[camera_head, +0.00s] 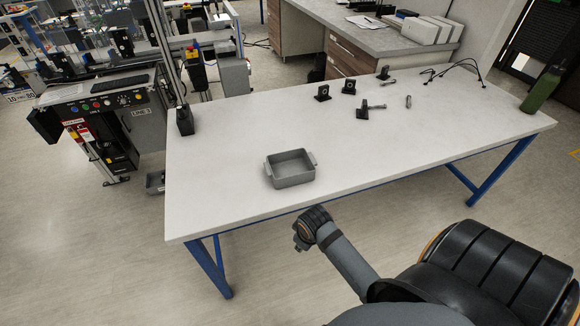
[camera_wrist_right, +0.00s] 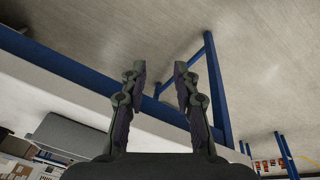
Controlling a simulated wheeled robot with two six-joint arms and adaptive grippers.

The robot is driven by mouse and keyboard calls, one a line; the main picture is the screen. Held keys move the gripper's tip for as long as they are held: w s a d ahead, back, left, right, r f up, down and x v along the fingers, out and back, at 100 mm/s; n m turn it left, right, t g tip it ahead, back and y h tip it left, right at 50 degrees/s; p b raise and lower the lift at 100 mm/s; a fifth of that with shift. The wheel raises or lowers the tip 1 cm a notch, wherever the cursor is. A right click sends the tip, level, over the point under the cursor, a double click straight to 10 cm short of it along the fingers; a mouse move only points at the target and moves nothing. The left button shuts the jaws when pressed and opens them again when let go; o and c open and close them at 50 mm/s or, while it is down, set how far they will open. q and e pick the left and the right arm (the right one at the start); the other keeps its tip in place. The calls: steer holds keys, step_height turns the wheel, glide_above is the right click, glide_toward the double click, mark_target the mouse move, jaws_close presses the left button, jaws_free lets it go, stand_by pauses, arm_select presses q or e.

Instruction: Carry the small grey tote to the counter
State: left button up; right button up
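The small grey tote (camera_head: 291,180) is an open-topped box with a handle at each end. It stands upright and looks empty, near the front edge of the white table (camera_head: 225,195). A grey-topped counter (camera_head: 375,38) with wooden drawers stands behind the table. My right arm comes in from the lower right in the head view, and its end is below the table's front edge, apart from the tote; its fingers cannot be made out there. In the right wrist view my right gripper (camera_wrist_right: 160,68) is open with nothing between its fingers. My left gripper is not in view.
Several small black parts (camera_head: 362,112) lie toward the table's back, with a green bottle (camera_head: 542,90) at its right end. White boxes (camera_head: 425,31) and papers occupy the counter's right part. A conveyor station (camera_head: 110,110) stands left of the table. The table around the tote is clear.

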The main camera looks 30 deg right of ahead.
mark_target(296, 176)
steer(key=w+d+r+n, duration=0.2)
steer(key=w, duration=0.2)
steer(key=w+d+r+n+g, duration=0.1)
steer(key=w+d+r+n, duration=0.1)
steer(key=w, duration=0.3)
steer(key=w+d+r+n, duration=0.2)
steer(key=w+r+n, duration=0.1)
steer(key=w, duration=0.1)
steer(key=shift+w+r+g, duration=0.3)
steer(key=shift+r, duration=0.1)
steer(key=w+d+r+n+g+y, duration=0.1)
steer(key=w+d+r+n, duration=0.4)
steer(key=w+r, duration=0.25)
steer(key=f+p, duration=0.1)
steer(key=f, duration=0.4)
steer(key=shift+s+f, duration=0.1)
steer(key=shift+s, duration=0.1)
steer(key=f, duration=0.1)
steer(key=f+p, duration=0.1)
steer(key=f, duration=0.1)
steer(key=f+p, duration=0.1)
steer(key=shift+s+a+f, duration=0.35)
steer(key=shift+s+a, duration=0.05)
steer(key=shift+f, duration=0.25)
jaws_close()
